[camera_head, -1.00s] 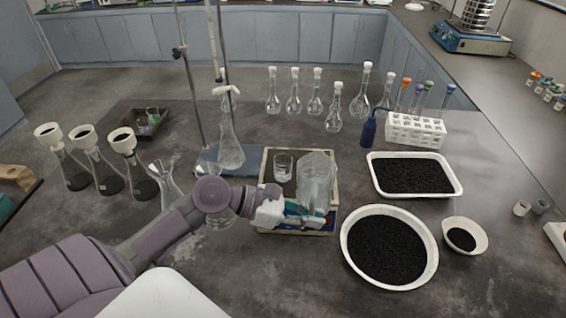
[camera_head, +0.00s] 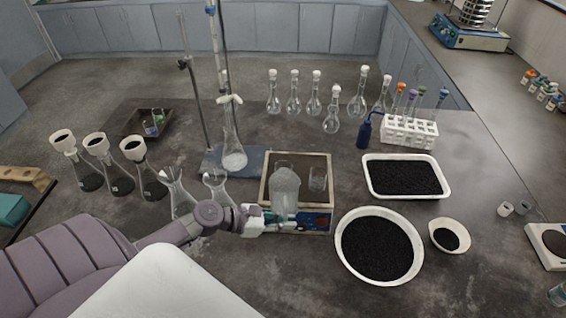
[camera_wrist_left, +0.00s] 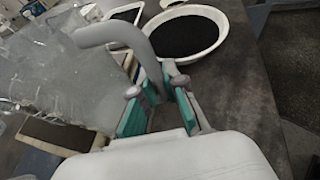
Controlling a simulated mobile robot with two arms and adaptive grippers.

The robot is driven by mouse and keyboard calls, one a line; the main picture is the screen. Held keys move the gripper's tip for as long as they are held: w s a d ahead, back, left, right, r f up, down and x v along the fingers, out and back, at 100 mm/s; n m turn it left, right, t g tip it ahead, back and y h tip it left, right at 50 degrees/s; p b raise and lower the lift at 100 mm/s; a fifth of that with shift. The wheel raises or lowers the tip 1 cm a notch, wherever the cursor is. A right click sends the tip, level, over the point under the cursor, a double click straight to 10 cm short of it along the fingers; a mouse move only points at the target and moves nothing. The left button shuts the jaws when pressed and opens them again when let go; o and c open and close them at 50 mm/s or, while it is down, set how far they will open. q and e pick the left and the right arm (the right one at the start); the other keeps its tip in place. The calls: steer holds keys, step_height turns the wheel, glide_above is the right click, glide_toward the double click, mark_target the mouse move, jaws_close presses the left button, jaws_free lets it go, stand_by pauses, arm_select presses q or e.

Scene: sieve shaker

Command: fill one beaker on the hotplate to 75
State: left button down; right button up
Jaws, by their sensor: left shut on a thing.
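My left gripper (camera_head: 268,222) is shut on the handle of a clear jug (camera_head: 285,194). In the left wrist view the fingers (camera_wrist_left: 158,105) close around the grey curved handle, and the clear jug body (camera_wrist_left: 62,62) fills the left side. The jug stands roughly upright at the front of the hotplate (camera_head: 328,196), over its left part. A small glass beaker (camera_head: 318,179) is on the right of the hotplate top. Another beaker (camera_head: 283,164) is mostly hidden behind the jug. I cannot read the liquid levels. My right gripper is out of view.
Left of the hotplate stand flasks (camera_head: 215,184), some with funnels, and a stand base (camera_head: 215,158) holding a burette over a flask (camera_head: 233,150). To the right are a white tray (camera_head: 440,190) and a bowl (camera_head: 345,262), both of black granules. Volumetric flasks stand behind.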

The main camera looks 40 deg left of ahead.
mark_target(295, 196)
arm_select(q)
steer(key=shift+r, duration=0.15)
steer(key=shift+w+a+r+n+g+p, duration=0.1)
steer(key=shift+w+r+n+g+p, duration=0.15)
steer(key=shift+r+p, duration=0.25)
steer(key=shift+w+a+r+n+g+p, duration=0.1)
steer(key=shift+r+n+g+p, duration=0.05)
steer(key=shift+r+n+p, duration=0.25)
steer(key=shift+w+a+r+n+g+h, duration=0.2)
steer(key=shift+w+r+n+g+h, duration=0.1)
steer(key=shift+r+n, duration=0.15)
steer(key=shift+w+a+r+n+g+h, duration=0.2)
steer(key=shift+w+r+n+h, duration=0.1)
steer(key=shift+r, duration=0.15)
steer(key=shift+w+a+r+n+g+h, duration=0.4)
steer(key=shift+w+a+r+n+g, duration=0.2)
steer(key=shift+w+a+r+n, duration=0.15)
steer(key=shift+w+b, duration=0.2)
steer(key=shift+b, duration=0.1)
steer(key=shift+w+a+r+n, duration=0.15)
steer(key=shift+a+r+n, duration=0.05)
steer(key=shift+n, duration=0.05)
steer(key=shift+w+r, duration=0.15)
steer(key=shift+r, duration=0.3)
steer(key=shift+w+a+r+n+g+h+b, duration=0.15)
steer(key=shift+r+n+g+h+b, duration=0.1)
steer(key=shift+r+n+b, duration=0.15)
steer(key=shift+w+a+r+n+g+h+b, duration=0.1)
steer(key=shift+r+n+g+h+b, duration=0.2)
steer(key=shift+r, duration=0.2)
